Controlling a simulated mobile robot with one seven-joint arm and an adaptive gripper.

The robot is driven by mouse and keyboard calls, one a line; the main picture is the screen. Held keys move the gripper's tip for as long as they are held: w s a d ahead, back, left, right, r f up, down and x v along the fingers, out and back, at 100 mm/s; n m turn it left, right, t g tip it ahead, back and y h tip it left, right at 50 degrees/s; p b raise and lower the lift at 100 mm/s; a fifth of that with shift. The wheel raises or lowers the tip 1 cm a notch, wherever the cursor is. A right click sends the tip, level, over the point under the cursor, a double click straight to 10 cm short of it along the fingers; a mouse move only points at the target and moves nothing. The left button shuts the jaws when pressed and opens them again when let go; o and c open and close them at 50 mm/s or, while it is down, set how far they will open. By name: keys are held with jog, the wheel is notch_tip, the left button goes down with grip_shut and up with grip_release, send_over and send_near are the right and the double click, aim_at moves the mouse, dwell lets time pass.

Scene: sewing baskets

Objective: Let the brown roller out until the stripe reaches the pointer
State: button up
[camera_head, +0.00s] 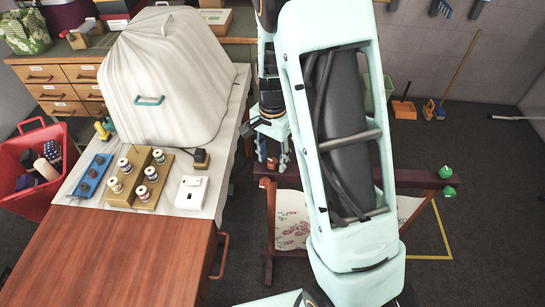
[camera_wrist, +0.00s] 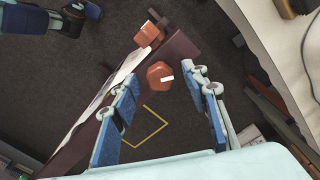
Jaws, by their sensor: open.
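The stand has dark red-brown bars (camera_head: 415,178) and holds a pale flowered cloth (camera_head: 292,229). In the wrist view, a brown roller knob (camera_wrist: 157,72) with a white stripe faces me. It lies between the fingers of my gripper (camera_wrist: 163,82), with gaps on both sides. A second brown knob (camera_wrist: 148,35) sits farther up on the same stand. In the head view, my open gripper (camera_head: 271,158) points down at the stand's left end, and my arm hides the middle of the stand. I cannot make out a pointer for certain.
Green knobs (camera_head: 446,172) stick out at the stand's right end. A worktable (camera_head: 130,255) with a covered machine (camera_head: 165,75) and a spool holder (camera_head: 140,190) stands left of my gripper. A yellow outline (camera_wrist: 152,128) marks the dark floor. A broom leans at the back right.

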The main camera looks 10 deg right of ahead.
grip_shut()
jog(key=shift+n, duration=0.4)
jog(key=shift+n+b, duration=0.85)
jog(key=shift+n, duration=0.35)
jog(key=shift+n+b, duration=0.45)
jog(key=shift+n, duration=0.85)
grip_release()
